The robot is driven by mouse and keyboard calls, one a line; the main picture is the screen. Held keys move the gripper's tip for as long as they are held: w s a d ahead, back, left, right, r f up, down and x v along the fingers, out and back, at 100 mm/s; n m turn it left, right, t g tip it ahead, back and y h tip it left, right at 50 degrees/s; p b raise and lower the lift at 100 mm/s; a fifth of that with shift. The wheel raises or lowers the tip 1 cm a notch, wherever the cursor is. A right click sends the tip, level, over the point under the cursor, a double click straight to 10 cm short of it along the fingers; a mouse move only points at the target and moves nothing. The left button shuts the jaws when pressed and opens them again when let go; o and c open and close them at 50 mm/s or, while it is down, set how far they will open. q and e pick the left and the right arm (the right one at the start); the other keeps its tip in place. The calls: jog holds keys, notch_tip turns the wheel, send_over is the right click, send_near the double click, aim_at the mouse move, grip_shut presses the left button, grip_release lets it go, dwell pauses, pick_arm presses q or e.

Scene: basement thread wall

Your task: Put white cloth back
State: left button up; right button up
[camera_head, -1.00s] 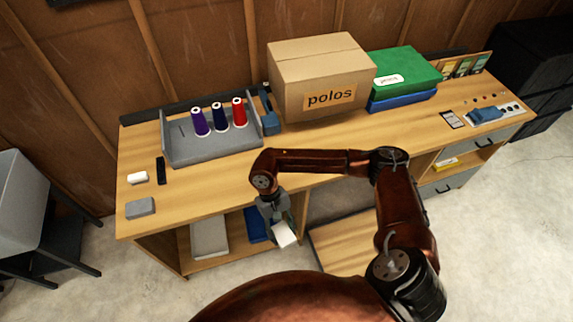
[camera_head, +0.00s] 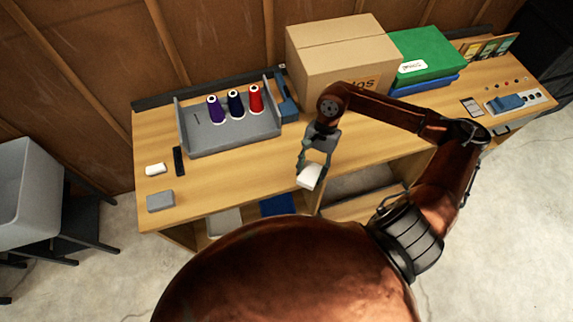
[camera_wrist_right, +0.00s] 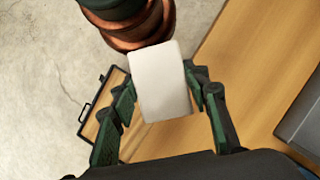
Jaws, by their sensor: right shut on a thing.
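The white cloth (camera_head: 309,177) is a small folded pad, held by my right gripper (camera_head: 314,163) at the front edge of the workbench. In the right wrist view, the white cloth (camera_wrist_right: 160,82) sits between the two green-black fingers of the right gripper (camera_wrist_right: 161,100). The fingers are shut on it from its sides. It appears to be off the bench surface, and the bench top shows behind it to the right. My left gripper is not in view.
The bench top (camera_head: 225,178) is clear in front of the grey tray (camera_head: 240,138), which holds purple, navy and red spools. A small white block (camera_head: 156,169), a black bar (camera_head: 179,161) and a grey block (camera_head: 160,201) lie left. A cardboard box (camera_head: 330,70) stands behind my arm.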

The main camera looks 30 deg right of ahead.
jog(key=w+a+f, duration=0.1)
jog(key=w+f, duration=0.2)
jog(key=w, duration=0.3)
send_over(287, 174)
jog(key=d, duration=0.1)
jog(key=f, duration=0.5)
jog(key=shift+w+d, duration=0.2)
jog(key=shift+w, duration=0.05)
jog(key=shift+w+f, duration=0.15)
jog(key=shift+f, duration=0.05)
jog(key=shift+f+p, duration=0.3)
jog(key=shift+f, duration=1.3)
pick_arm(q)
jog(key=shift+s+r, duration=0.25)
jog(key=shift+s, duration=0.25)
